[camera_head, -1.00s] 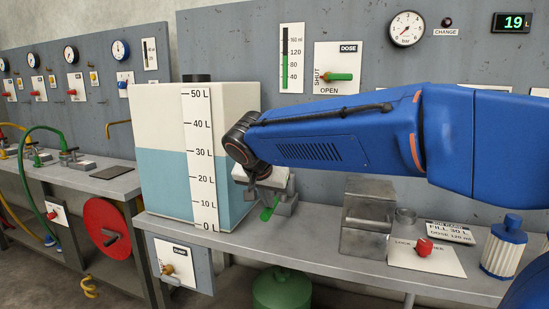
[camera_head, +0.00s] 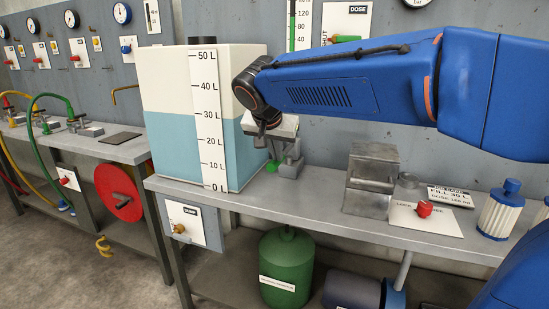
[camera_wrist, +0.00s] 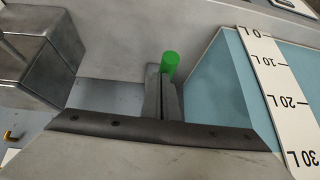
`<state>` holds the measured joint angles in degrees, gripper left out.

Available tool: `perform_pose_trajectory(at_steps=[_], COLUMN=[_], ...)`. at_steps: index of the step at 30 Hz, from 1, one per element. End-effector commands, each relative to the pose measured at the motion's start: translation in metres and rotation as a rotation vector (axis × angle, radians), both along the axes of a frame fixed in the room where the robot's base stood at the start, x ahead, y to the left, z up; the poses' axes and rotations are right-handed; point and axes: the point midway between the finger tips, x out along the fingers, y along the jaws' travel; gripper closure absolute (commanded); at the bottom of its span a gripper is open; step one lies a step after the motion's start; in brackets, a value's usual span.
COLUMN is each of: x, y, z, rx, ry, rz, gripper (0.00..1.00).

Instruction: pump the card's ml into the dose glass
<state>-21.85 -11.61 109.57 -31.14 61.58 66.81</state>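The dose gauge (camera_head: 292,33) on the wall shows a green column up to about the 120 mark; its top is cut off. The DOSE valve's handle (camera_head: 346,38) lies sideways, partly behind my arm. The card (camera_head: 450,196) reads FILL 30 L and a dose line, 120 ml in the earlier view. My gripper (camera_head: 283,160) is low over the bench, right of the tank. In the wrist view its fingers (camera_wrist: 163,97) look close together, with a green handle (camera_wrist: 171,65) at their tips. I cannot tell whether they grip it. No dose glass is clearly identifiable.
The tank (camera_head: 160,90) holds blue liquid to about 30 L. On the bench (camera_head: 320,195) are a grey metal box (camera_head: 372,165), a red knob (camera_head: 424,209) and a white-blue filter (camera_head: 500,212). A green vessel (camera_head: 286,265) stands below.

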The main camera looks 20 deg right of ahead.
Motion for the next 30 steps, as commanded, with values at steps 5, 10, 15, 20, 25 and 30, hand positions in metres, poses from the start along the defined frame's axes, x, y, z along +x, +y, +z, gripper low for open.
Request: perform_pose_trajectory(at_steps=[5,10,15,20,25,30], x=[-0.012,-0.028,-0.043,-0.052,-0.055,-0.055], y=[0.006,0.016,0.025,0.029,0.031,0.031], z=[0.023,0.046,0.066,0.078,0.083,0.083], rx=[0.000,0.001,0.000,0.000,0.000,-0.001], ry=[-0.005,-0.007,-0.006,-0.006,-0.006,-0.007], rz=[0.003,0.003,0.003,0.002,0.001,0.001], gripper=[1.00,1.00,1.00,1.00,1.00,1.00])
